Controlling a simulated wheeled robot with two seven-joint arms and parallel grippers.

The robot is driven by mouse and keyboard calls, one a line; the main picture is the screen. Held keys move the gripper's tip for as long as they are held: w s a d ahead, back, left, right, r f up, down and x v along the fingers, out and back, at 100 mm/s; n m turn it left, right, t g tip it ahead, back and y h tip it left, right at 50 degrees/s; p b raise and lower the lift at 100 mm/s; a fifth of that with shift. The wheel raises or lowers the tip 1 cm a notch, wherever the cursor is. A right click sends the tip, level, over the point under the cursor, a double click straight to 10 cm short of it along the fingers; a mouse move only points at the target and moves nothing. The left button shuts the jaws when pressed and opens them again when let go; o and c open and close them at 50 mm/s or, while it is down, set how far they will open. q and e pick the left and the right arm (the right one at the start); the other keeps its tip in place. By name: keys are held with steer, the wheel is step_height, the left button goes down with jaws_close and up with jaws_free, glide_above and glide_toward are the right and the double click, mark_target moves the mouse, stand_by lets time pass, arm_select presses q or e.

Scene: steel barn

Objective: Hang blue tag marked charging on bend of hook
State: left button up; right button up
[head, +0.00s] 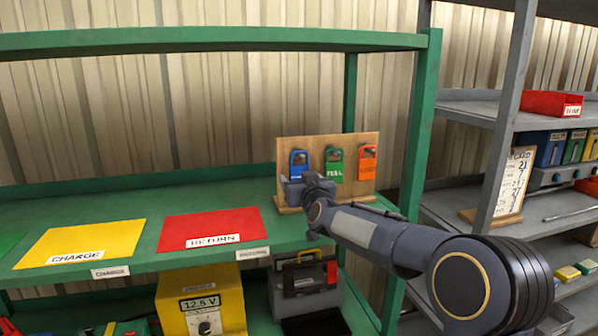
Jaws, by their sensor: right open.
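A wooden board (354,141) stands on the green shelf at the back right. Three tags show in a row on its face: a blue tag (299,159) at left, a green tag (334,160) in the middle and an orange tag (367,157) at right. My right gripper (296,184) is open in front of the board's lower left, just below the blue tag in the picture. It hides the blue tag's lower part and any lettering there. I cannot tell whether it touches the tag, and the hook's bend is too small to make out. My left gripper is out of view.
A red mat (208,222) marked RETURN and a yellow mat (90,238) marked CHARGE lie flat and empty on the green shelf (150,229). A green post (414,130) rises right of the board, near my right arm. A grey rack (470,110) stands farther right.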

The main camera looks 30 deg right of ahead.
steer(key=c, duration=0.7)
steer(key=shift+c, duration=0.2)
steer(key=shift+r, duration=0.25)
steer(key=shift+r+p, duration=0.4)
steer(key=shift+p, duration=0.2)
steer(key=shift+r, duration=0.15)
steer(key=p+v, duration=0.1)
steer(key=v, duration=0.6)
